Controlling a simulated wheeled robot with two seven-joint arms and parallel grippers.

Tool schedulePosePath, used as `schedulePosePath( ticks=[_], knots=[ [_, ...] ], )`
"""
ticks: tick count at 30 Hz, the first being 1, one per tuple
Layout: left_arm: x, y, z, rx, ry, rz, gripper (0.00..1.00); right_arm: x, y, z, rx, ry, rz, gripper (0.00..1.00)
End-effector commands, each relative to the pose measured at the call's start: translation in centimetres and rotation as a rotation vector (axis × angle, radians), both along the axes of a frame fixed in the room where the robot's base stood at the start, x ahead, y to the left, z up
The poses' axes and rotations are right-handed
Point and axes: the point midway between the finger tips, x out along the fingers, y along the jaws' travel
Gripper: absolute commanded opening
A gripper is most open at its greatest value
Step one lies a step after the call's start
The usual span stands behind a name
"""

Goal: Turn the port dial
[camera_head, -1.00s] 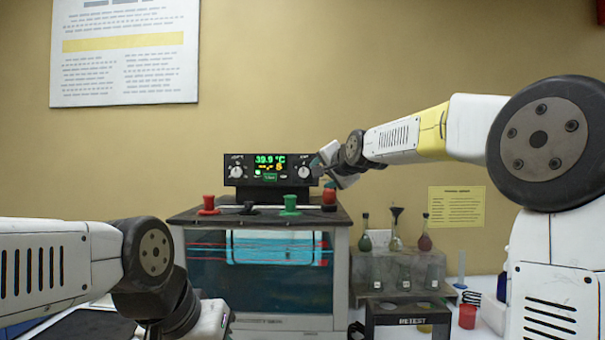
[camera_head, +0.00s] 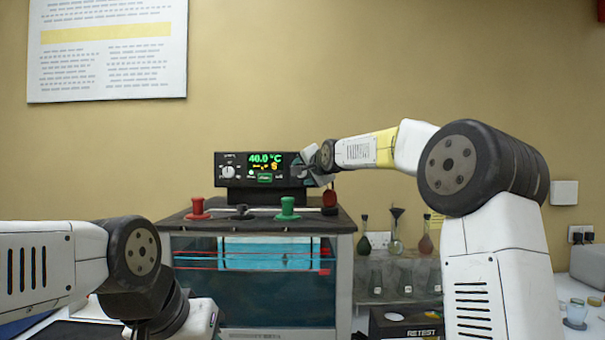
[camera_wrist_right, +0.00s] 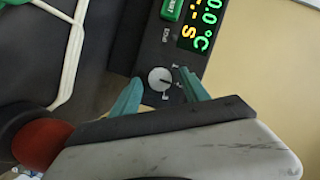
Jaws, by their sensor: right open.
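The black control unit (camera_head: 222,184) has a lit display (camera_head: 266,159) reading 40.0 °C. A white-faced dial (camera_head: 229,172) sits on its left side. In the wrist view another dial (camera_wrist_right: 160,79) lies between the two teal fingers of my right gripper (camera_wrist_right: 159,76); its label is too small to read. The fingers are open, one on each side of this dial; contact cannot be told. In the head view my right gripper (camera_head: 300,169) hides this right-hand dial. My left gripper's body (camera_head: 203,320) is at the bottom edge; its fingers do not show clearly.
Flasks (camera_head: 395,240) and a RETEST box (camera_head: 378,322) stand to the right.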

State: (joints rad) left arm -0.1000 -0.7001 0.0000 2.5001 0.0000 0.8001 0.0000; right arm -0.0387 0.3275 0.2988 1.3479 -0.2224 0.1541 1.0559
Motion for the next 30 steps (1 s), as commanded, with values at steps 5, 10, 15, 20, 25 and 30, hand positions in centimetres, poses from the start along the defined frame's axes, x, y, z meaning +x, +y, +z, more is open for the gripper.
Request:
schedulePosePath(
  ticks=[5, 10, 15, 20, 25, 30],
  knots=[
    [0.0, 0.0, 0.0, 0.0, 0.0, 0.0, 0.36, 0.69, 0.25, -0.17, 0.001, 0.001, -0.001, 0.53],
    [0.0, 0.0, 0.0, 0.0, 0.0, 0.0, 0.36, 0.68, 0.24, -0.16, 0.001, 0.001, -0.001, 0.53],
    [0.0, 0.0, 0.0, 0.0, 0.0, 0.0, 0.36, 0.66, 0.24, -0.16, 0.0, 0.001, 0.0, 0.26],
    [0.0, 0.0, 0.0, 0.0, 0.0, 0.0, 0.36, 0.66, 0.24, -0.17, 0.0, 0.001, 0.0, 0.0],
    [0.0, 0.0, 0.0, 0.0, 0.0, 0.0, 0.36, 0.64, 0.26, -0.17, -0.007, 0.001, 0.001, 0.0],
    [0.0, 0.0, 0.0, 0.0, 0.0, 0.0, 0.36, 0.62, 0.37, -0.15, -0.047, 0.001, 0.001, 0.0]
  ],
)
